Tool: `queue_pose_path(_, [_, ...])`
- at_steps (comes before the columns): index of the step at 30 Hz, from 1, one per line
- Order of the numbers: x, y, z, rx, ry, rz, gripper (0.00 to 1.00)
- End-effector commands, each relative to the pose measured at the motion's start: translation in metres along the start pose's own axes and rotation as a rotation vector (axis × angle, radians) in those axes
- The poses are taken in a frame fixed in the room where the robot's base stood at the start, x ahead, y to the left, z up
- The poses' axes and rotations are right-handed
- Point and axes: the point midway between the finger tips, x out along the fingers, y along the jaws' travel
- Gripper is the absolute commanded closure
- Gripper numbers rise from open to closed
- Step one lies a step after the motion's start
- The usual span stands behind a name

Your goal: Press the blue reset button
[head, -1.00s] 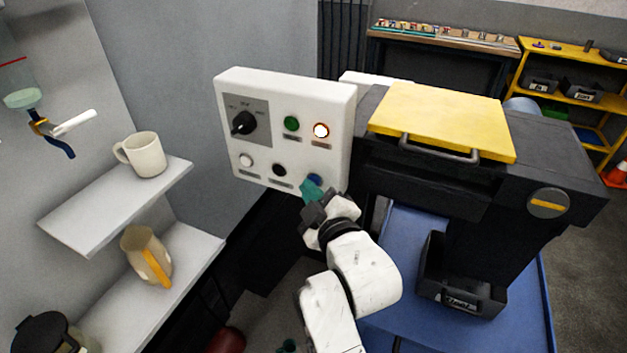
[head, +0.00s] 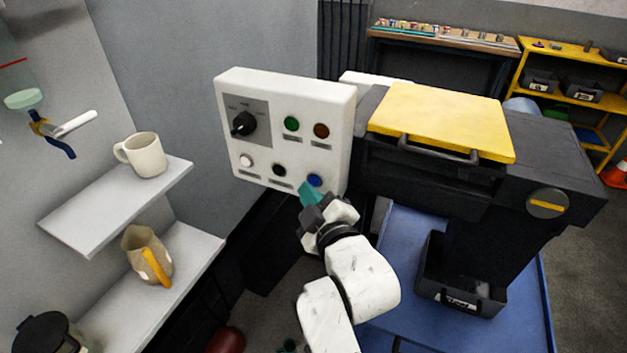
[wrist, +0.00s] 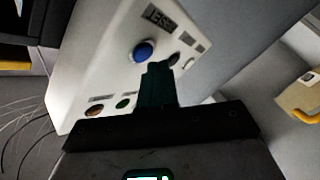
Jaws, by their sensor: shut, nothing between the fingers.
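The blue reset button (head: 314,180) is at the lower right of the white control panel (head: 290,88). In the wrist view the blue button (wrist: 143,51) shows whole, just beyond the fingertips and a little to their left. My gripper (head: 307,190) is shut and empty, with its teal fingers just below and left of the button in the head view. In the wrist view the dark green fingers (wrist: 157,72) are together and point at the panel. A gap seems to lie between fingers and button, but its depth is hard to judge.
The panel also has a black rotary knob (head: 243,123), a green button (head: 291,123), an unlit amber one (head: 321,131), a white one (head: 246,160) and a black one (head: 279,170). A dark machine with a yellow lid (head: 440,118) stands to the right. Shelves with a mug (head: 147,155) are left.

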Motion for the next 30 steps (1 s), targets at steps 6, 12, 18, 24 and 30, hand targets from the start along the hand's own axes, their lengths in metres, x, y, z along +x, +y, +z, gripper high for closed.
queue_pose_path(6, [-0.003, -0.002, -0.003, 0.001, 0.001, 0.000, 1.00])
queue_pose_path(12, [-0.003, -0.002, -0.003, 0.000, 0.001, 0.000, 1.00])
queue_pose_path(18, [-0.014, -0.011, -0.010, -0.001, 0.002, -0.002, 1.00])
queue_pose_path(24, [-0.026, -0.021, -0.019, -0.001, 0.003, -0.002, 1.00])
queue_pose_path(30, [-0.036, -0.027, -0.026, 0.000, 0.000, -0.001, 1.00])
